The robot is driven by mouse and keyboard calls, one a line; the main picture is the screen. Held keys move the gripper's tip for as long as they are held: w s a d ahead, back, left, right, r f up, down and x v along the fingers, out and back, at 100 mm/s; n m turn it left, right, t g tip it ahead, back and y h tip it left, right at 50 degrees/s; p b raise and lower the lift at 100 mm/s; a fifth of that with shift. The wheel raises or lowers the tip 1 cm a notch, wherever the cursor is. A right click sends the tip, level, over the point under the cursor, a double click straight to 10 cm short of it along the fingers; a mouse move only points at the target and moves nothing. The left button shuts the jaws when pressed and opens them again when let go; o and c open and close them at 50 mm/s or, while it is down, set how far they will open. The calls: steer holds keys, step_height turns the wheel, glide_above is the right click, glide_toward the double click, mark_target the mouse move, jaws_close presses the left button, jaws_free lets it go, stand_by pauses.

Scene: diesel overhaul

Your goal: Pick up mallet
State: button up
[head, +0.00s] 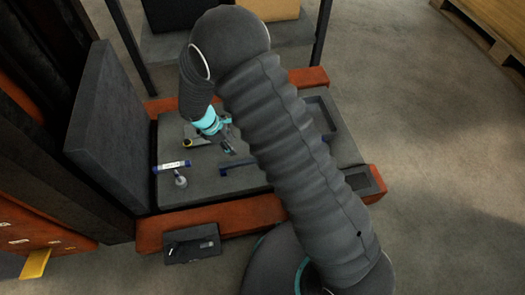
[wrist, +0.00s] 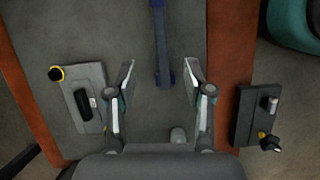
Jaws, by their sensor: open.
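My gripper (head: 228,147) is open and empty above the grey mat (head: 210,186); the wrist view shows its two fingers (wrist: 159,66) spread apart. A long dark-blue tool (head: 241,165) lies on the mat, just ahead of and between the fingertips in the wrist view (wrist: 162,45). A short blue-ended bar with a white label (head: 172,166) lies farther left, beside a grey rounded piece (head: 180,181). I cannot tell for certain which of these is the mallet. My arm hides part of the mat.
A tall dark panel (head: 108,125) stands at the left. Open floor (head: 450,190) lies right.

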mark_target(244, 161)
steer(key=shift+n, duration=0.4)
steer(key=x, duration=1)
steer(key=a+x, duration=0.1)
steer(key=x, duration=0.4)
steer(key=shift+d+f, duration=0.15)
steer(key=shift+f, duration=0.3)
jaws_close()
